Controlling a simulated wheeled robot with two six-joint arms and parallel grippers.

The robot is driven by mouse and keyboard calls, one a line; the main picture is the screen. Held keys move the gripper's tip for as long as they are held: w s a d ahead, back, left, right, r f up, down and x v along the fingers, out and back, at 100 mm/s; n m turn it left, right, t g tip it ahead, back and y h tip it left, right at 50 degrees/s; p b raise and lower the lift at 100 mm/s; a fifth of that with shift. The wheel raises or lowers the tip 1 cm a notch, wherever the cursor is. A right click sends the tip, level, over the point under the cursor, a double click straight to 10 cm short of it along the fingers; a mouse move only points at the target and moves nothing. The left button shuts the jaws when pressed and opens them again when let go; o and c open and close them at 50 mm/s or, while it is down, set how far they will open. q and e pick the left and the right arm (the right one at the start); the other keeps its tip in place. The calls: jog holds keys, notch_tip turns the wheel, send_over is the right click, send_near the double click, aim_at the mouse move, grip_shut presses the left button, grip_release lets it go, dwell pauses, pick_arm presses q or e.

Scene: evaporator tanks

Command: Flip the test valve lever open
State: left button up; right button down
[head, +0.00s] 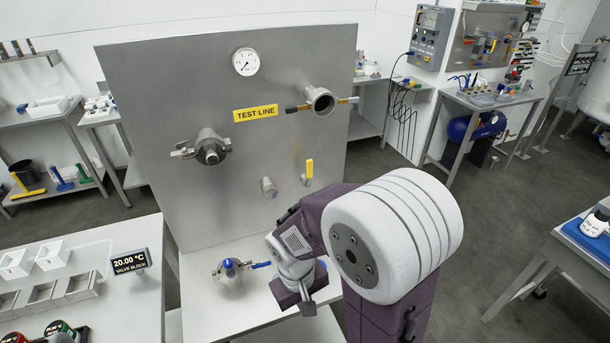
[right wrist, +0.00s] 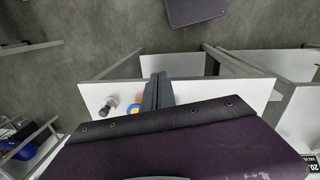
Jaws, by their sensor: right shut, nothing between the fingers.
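A steel panel (head: 150,110) labelled "TEST LINE" stands upright on a white bench. A small yellow lever (head: 310,169) points upward on its lower right face. A steel valve body with a blue lever (head: 261,265) stands on the bench before the panel, the lever pointing right. I cannot tell from the pictures which lever is the test valve's. My right gripper (head: 308,302) is shut and empty, low over the bench, right of the blue-levered valve and apart from it. My left gripper is not in view.
The panel also carries a gauge (head: 246,61), a clamped fitting (head: 210,150), an open pipe port (head: 320,99) and a short stub (head: 268,187). A bench (head: 90,235) with small bins and a display (head: 131,263) stands at left.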

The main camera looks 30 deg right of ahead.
jog(key=w+d+r+n+h+b, duration=0.1)
jog(key=w+d+r+h+b, duration=0.2)
jog(key=d, duration=0.4)
jog(key=w+d+r+n+h+b, duration=0.1)
jog(key=w+d+r+h, duration=0.25)
jog(key=d+h, duration=0.2)
jog(key=w+d+r+n+t+h+b, duration=0.2)
jog(key=w+r+t+h+b, duration=0.35)
jog(key=w, duration=0.55)
jog(key=w+a+f+n+t+b, duration=0.2)
jog(key=w+a+t+b, duration=0.3)
jog(key=w+a, duration=0.3)
jog(key=shift+w+a+f+n+b, duration=0.2)
jog(key=shift+w+n+b, duration=0.2)
jog(key=shift+n+b, duration=0.3)
jog(key=shift+w, duration=0.1)
